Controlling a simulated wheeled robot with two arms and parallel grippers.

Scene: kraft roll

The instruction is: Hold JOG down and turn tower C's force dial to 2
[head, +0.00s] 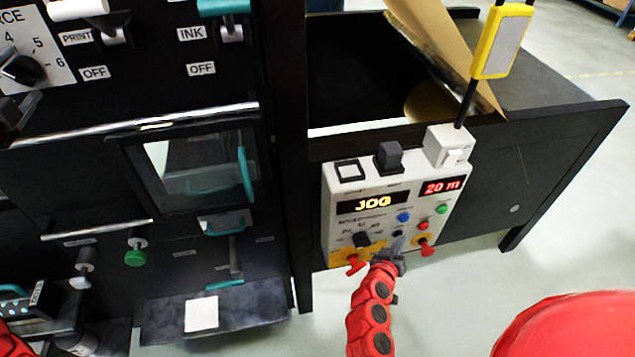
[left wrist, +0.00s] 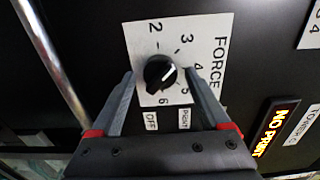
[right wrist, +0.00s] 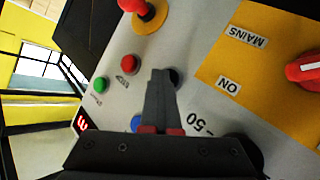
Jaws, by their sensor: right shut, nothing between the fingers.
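The force dial (left wrist: 160,73) is a black knob with a white pointer line on a white scale plate (left wrist: 146,48). The dial also shows at the left edge of the head view (head: 22,68). The control panel (head: 340,222) has a lit JOG display (head: 373,203). My right gripper (head: 398,243) is shut and empty, its fingertips (right wrist: 163,76) at a black button (right wrist: 174,77); how far it is pressed is unclear.
Beside the right fingertips are a blue button (right wrist: 138,123), a red button (right wrist: 131,63), a green button (right wrist: 101,84) and a red knob (right wrist: 146,10). A lit orange sign (left wrist: 275,126) is beside the dial plate. A metal bar (left wrist: 52,60) runs along the other side.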

